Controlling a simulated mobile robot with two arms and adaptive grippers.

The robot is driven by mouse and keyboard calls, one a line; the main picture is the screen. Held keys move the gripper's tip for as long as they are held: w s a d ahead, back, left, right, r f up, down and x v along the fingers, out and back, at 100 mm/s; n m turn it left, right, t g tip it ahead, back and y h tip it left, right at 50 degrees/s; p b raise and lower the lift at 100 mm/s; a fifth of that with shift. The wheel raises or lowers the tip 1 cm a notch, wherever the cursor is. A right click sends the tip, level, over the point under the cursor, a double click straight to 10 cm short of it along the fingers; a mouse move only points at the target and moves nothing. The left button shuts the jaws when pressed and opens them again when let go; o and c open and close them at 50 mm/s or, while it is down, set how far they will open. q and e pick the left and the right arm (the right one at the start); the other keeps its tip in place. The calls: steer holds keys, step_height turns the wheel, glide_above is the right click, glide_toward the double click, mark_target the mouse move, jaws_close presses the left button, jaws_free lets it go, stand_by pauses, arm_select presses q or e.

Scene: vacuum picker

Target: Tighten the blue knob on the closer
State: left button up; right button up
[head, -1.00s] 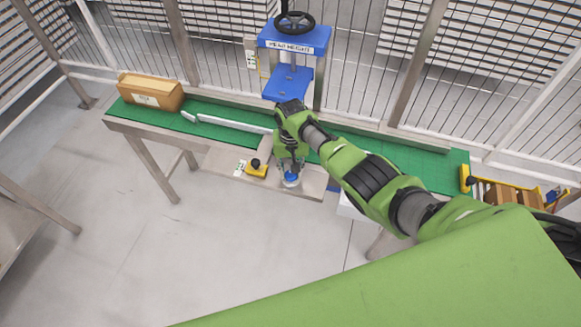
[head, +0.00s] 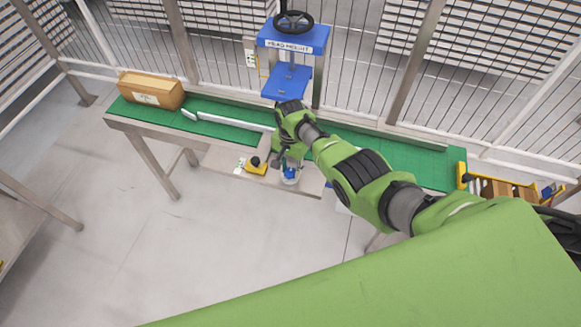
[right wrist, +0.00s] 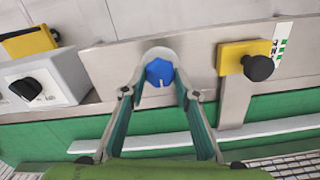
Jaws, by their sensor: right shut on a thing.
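The blue knob (head: 290,173) sits on a round pale mount at the front edge of the steel shelf below the closer. In the right wrist view the knob (right wrist: 159,72) shows a white mark pointing toward the gripper. My right gripper (right wrist: 159,90) has one finger on each side of the knob and is shut on it. In the head view my right gripper (head: 288,160) reaches down over the knob and partly hides it. The blue closer (head: 291,42), with a "head height" label and a black handwheel (head: 294,22), stands behind. My left gripper is not in view.
A yellow block with a black knob (head: 256,166) is left of the blue knob. A grey box with a black dial (right wrist: 28,88) is on its other side. A cardboard box (head: 151,90) stands on the green conveyor (head: 222,130). A wire fence runs behind.

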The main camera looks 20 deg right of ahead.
mark_target(291, 171)
steer(key=shift+w+r, duration=0.1)
steer(key=o, duration=1.1)
steer(key=shift+r, duration=0.65)
step_height(291, 171, up, 11)
steer(key=shift+f, duration=0.15)
